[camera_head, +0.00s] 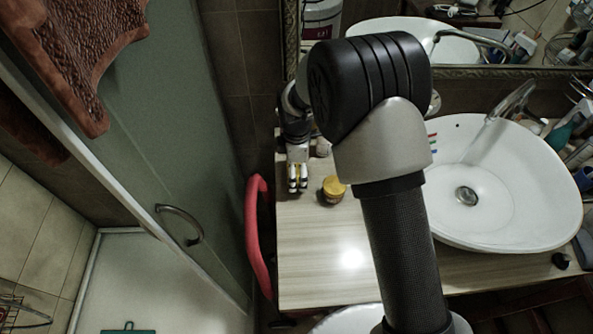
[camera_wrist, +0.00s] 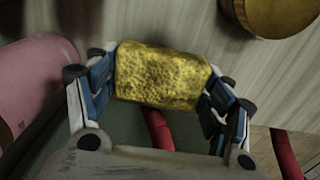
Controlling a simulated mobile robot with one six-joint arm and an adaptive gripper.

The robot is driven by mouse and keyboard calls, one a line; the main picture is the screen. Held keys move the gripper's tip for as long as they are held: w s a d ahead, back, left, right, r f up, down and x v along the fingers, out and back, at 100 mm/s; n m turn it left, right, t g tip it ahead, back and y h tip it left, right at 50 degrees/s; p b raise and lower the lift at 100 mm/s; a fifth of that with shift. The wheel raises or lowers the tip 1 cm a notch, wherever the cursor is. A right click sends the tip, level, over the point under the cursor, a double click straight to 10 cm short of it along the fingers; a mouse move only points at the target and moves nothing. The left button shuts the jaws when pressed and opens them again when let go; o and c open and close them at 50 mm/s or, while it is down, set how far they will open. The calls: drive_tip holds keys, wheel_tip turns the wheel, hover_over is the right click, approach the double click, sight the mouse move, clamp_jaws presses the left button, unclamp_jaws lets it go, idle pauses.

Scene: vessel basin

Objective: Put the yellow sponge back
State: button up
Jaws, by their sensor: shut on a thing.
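The yellow sponge (camera_wrist: 163,75) is in the wrist view, a porous block with one finger at each end. My gripper (camera_wrist: 165,82) is shut on it. In the head view my gripper (camera_head: 298,184) points down over the left edge of the wooden counter (camera_head: 315,270). It is left of a yellow-lidded jar (camera_head: 333,186). Only a trace of yellow shows between the fingers there, so the sponge is mostly hidden in that view. I cannot tell whether the sponge touches the counter.
The white basin (camera_head: 510,200) with its faucet is at right. A red curved bar (camera_head: 256,235) stands along the counter's left edge, beside the glass door (camera_head: 190,130). A pink object (camera_wrist: 38,85) is left of the sponge in the wrist view. The counter's front left is clear.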

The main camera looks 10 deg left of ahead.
sight(297, 170)
drive_tip(key=o, duration=1)
drive_tip(key=shift+f, duration=0.1)
wheel_tip(297, 170, up, 12)
drive_tip(key=p, duration=0.3)
drive_tip(key=s+d+r+m+t, duration=0.1)
drive_tip(key=s+d+r+m, duration=0.3)
drive_tip(key=d+r, duration=0.55)
drive_tip(key=s+d+r+m+t, duration=0.2)
drive_tip(key=s+d+r+m, duration=0.9)
drive_tip(key=s, duration=0.1)
drive_tip(key=s+d+m, duration=0.1)
drive_tip(key=s+m, duration=0.1)
drive_tip(key=s, duration=0.1)
drive_tip(key=s+d+m+t, duration=0.1)
drive_tip(key=s+m, duration=0.1)
drive_tip(key=s, duration=0.1)
drive_tip(key=s+d+f+m, duration=0.1)
drive_tip(key=s+m, duration=0.1)
drive_tip(key=s, duration=0.1)
drive_tip(key=shift+s+d+t, duration=0.25)
drive_tip(key=shift+s+t, duration=0.05)
